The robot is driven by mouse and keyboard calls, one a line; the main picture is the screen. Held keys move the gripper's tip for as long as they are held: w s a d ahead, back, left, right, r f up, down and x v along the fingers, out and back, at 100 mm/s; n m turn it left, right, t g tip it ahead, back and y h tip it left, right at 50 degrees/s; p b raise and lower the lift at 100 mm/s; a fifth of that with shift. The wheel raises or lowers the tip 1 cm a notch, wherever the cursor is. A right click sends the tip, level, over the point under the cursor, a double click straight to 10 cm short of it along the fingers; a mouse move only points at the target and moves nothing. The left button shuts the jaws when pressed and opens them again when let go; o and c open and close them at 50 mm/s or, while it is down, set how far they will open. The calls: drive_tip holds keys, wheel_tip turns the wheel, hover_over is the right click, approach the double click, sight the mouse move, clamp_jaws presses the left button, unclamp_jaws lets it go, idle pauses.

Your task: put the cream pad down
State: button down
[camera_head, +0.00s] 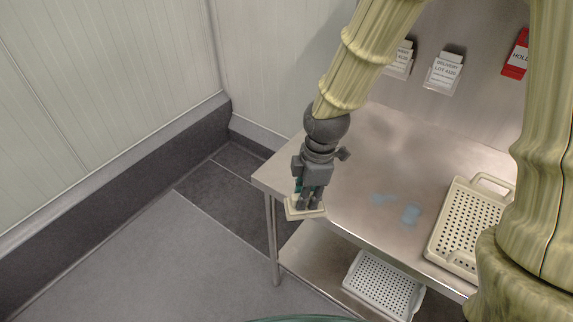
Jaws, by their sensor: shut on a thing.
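The cream pad (305,211) is a flat, pale piece at the end of my gripper (306,196). My gripper is shut on it, pointing down, near the left front corner of the steel table (357,195). A small green part (298,188) shows between the gripper and the pad. The fingers hide most of the pad's top. From this one view I cannot tell how high the pad is above the tabletop or whether it is past the front edge.
A cream perforated tray (466,223) stands on the table at the right. A white perforated basket (383,284) is on the lower shelf (309,250). Bluish smears (411,213) mark the tabletop. Labelled card holders (443,73) and a red one (516,53) hang behind. The table's middle is clear.

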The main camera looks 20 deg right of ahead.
drive_tip(key=w+p, duration=0.1)
drive_tip(key=w, duration=0.4)
drive_tip(key=w+f+p, duration=0.1)
drive_tip(key=w+p, duration=0.1)
drive_tip(key=w, duration=0.3)
drive_tip(key=w+d+p, duration=0.1)
drive_tip(key=w, duration=0.4)
drive_tip(key=shift+w+f+p, duration=0.2)
drive_tip(key=shift+w+p, duration=0.15)
drive_tip(key=shift+p, duration=0.05)
drive_tip(key=shift+w+f+p, duration=0.1)
drive_tip(key=shift+f+p, duration=0.75)
drive_tip(key=shift+f, duration=0.95)
drive_tip(key=c, duration=1.7)
unclamp_jaws()
drive_tip(key=shift+f, duration=0.15)
drive_tip(key=o, duration=0.4)
wheel_tip(320, 180, up, 12)
drive_tip(key=d+b, duration=0.1)
drive_tip(key=b, duration=0.2)
drive_tip(key=shift+d+b, duration=0.2)
drive_tip(key=shift+b, duration=0.2)
